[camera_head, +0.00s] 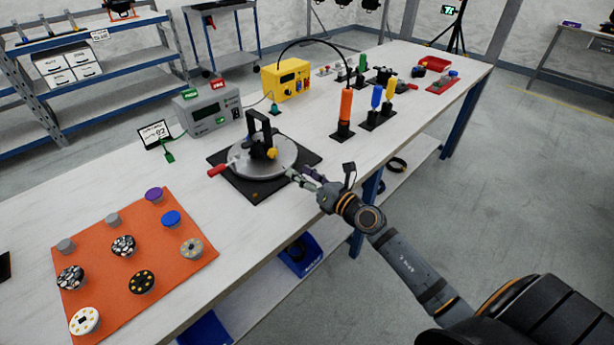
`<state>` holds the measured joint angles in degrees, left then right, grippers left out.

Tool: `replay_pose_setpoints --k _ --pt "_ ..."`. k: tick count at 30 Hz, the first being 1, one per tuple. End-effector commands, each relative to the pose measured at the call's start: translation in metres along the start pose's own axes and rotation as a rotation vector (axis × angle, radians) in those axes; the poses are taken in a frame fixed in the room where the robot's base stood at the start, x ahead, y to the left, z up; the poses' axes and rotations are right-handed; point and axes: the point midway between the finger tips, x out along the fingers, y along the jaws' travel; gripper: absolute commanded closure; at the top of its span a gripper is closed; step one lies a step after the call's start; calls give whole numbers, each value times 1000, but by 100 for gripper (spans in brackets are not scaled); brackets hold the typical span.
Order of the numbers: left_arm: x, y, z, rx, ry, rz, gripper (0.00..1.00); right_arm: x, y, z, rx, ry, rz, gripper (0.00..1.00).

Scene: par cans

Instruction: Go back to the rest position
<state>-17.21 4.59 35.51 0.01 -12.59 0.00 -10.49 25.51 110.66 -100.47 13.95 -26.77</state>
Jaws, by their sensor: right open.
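My right gripper (306,181) is at the front edge of the white workbench (250,210), just to the right of a round metal turntable fixture (240,172) on a black mat. Its fingers are apart and I see nothing between them. The fixture carries a black upright clamp (262,136) and a red-handled lever (218,169). My right arm comes in from the lower right over the floor. My left gripper is not in view.
An orange mat (165,275) with several round discs lies at the left. A grey tester (208,110) and a yellow power box (287,82) stand behind the fixture. The floor (480,190) right of the bench is clear.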

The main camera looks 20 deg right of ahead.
Motion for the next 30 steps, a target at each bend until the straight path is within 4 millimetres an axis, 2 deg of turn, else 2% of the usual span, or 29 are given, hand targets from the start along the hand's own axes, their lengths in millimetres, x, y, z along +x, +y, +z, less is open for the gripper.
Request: replay_pose_setpoints --k 3,6,19,22,23,25,27,29,30 --pt "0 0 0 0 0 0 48 -15 -1 -1 -3 2 0 48" --pt "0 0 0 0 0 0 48 -20 0 0 -1 0 -1 48" --pt "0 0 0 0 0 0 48 -20 0 0 0 -1 -1 48" --pt "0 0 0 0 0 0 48 -22 2 8 66 -49 -10 48" --pt "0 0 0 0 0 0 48 -24 3 16 121 -88 -19 48" --pt "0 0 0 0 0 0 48 -34 0 38 338 -230 -64 48" --pt "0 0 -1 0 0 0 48 -55 -18 57 659 -415 -157 48" --pt "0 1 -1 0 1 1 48 -83 -43 56 976 -574 -283 48" --pt "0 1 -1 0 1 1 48 -102 -60 43 1176 -661 -382 48"
